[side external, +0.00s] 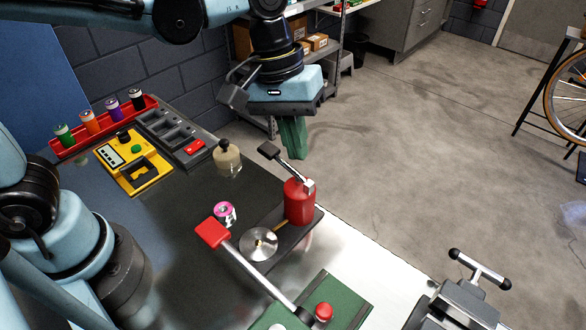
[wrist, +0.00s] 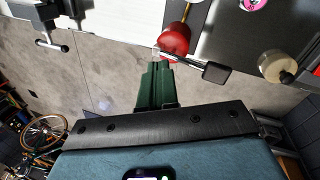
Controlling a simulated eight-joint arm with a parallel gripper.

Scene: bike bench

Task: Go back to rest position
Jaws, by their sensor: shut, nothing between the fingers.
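My gripper (side external: 293,152) hangs in the upper middle of the side view, above the floor just beyond the bench's far edge. Its green fingers point down and are shut together with nothing between them. In the wrist view the shut fingers (wrist: 157,72) point toward the red cylinder (wrist: 174,38), with a gap that is hard to judge. In the side view the gripper is apart from the bench and from the red cylinder (side external: 298,203), which has a black-handled lever.
The dark bench (side external: 185,240) holds a yellow device (side external: 133,165), a red rack (side external: 70,146) of coloured cans, a beige jar (side external: 228,160), a pink-ringed roll (side external: 225,213), a metal disc (side external: 258,244) and a red-handled lever (side external: 212,233).

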